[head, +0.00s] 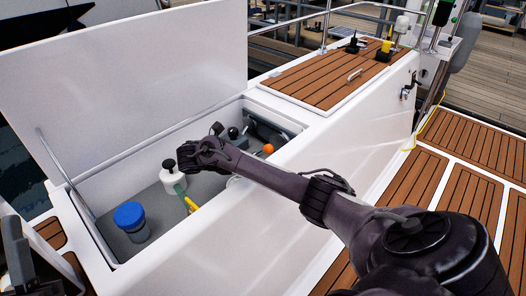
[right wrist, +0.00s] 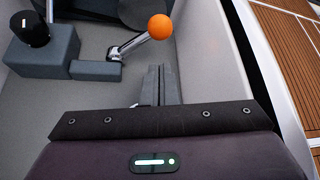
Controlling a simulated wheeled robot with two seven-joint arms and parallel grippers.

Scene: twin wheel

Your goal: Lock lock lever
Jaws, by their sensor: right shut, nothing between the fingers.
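The lever is a short metal arm with an orange ball knob (right wrist: 161,27) on a grey base, in the right wrist view. In the head view its orange ball (head: 268,149) shows inside the open locker, just beyond my right forearm. My right gripper (right wrist: 160,70) is shut and empty. Its fingertips are just below the lever in the right wrist view, with no clear contact. In the head view my right arm reaches into the locker from the right, but its fingers are not clear.
The locker's white lid (head: 130,85) stands raised. Inside are a blue-topped container (head: 130,216) and a white bottle with a black cap (head: 173,180). The white locker rim is close on the right in the wrist view. Wooden deck (head: 470,160) lies to the right.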

